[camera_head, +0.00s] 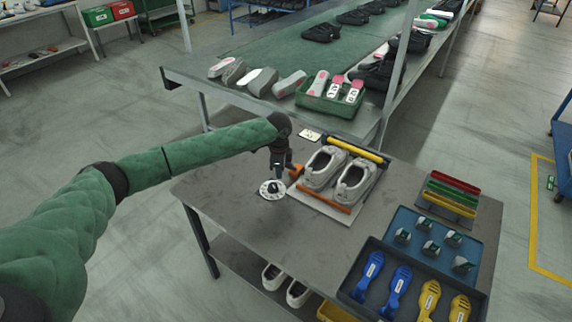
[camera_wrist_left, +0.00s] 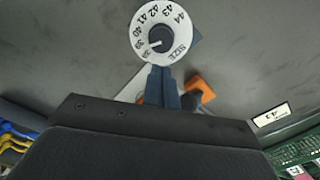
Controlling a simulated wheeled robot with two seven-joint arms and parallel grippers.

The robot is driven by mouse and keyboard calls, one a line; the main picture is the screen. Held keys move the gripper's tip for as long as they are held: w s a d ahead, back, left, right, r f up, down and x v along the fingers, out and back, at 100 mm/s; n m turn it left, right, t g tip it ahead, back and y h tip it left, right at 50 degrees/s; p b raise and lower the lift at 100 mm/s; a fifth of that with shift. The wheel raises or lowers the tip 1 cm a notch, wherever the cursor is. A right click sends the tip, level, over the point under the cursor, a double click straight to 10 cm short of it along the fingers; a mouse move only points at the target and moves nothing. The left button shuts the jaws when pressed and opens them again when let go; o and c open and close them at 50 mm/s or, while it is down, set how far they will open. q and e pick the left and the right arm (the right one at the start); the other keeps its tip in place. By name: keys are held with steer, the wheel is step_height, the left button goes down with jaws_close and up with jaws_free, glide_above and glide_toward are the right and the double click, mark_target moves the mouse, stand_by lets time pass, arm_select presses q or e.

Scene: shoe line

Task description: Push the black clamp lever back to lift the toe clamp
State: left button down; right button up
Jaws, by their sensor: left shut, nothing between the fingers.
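My left gripper (camera_head: 284,174) is shut and empty, pointing down over the table beside the shoe fixture. In the left wrist view its fingertips (camera_wrist_left: 163,72) appear just below the white size dial (camera_wrist_left: 160,38), which has a black knob; the dial (camera_head: 272,188) also shows in the head view. Two pale grey shoes (camera_head: 353,182) sit on the fixture plate. An orange bar (camera_head: 325,197) lies at their near end, and a yellow bar (camera_head: 355,149) with black ends lies at the far end. An orange piece (camera_head: 297,172) is close beside my gripper. I cannot clearly make out the black clamp lever.
A small size card (camera_head: 309,134) lies behind my gripper. A dark tray (camera_head: 350,290) with blue and yellow shoe forms and a blue tray (camera_head: 400,218) stand at the right. A green crate (camera_head: 340,108) is on the conveyor edge. The table's left part is clear.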

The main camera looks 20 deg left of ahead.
arm_select(q)
steer(key=shift+w, duration=0.1)
steer(key=shift+w+d+r, duration=0.1)
steer(key=shift+w+d, duration=0.2)
steer(key=shift+w, duration=0.35)
steer(key=shift+w+d, duration=0.25)
steer(key=shift+w, duration=0.4)
arm_select(e)
steer(key=shift+s+f, duration=0.1)
steer(key=shift+s, duration=0.05)
arm_select(q)
steer(key=shift+s, duration=0.2)
steer(key=shift+s+a+p, duration=0.15)
steer(key=shift+s+p, duration=0.25)
steer(key=shift+p, duration=0.25)
arm_select(e)
steer(key=shift+r, duration=0.75)
steer(key=shift+f, duration=0.1)
